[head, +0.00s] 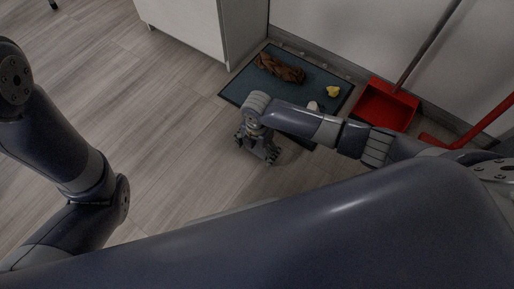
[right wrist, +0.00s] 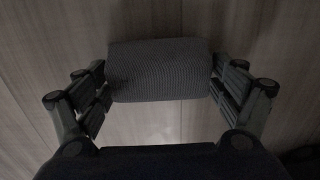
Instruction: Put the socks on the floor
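The socks, a grey ribbed knitted roll (right wrist: 158,70), show in the right wrist view between the two fingers of my right gripper (right wrist: 160,88). The finger pads meet both ends of the roll, so the gripper looks shut on it. In the head view my right gripper (head: 258,150) points down low over the bare wood floor (head: 185,120), just in front of the dark mat's near edge. The socks are hardly discernible there behind the fingers. The gap between roll and floor is hard to judge. My left gripper is outside the view; only part of its arm shows at the left.
A dark mat (head: 240,88) holds a brown rolled item (head: 280,68), a small yellow object (head: 333,91) and a pale object (head: 313,106) partly behind my arm. A red dustpan (head: 385,105) stands right of it. A white cabinet (head: 185,22) is behind. Floor at left is clear.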

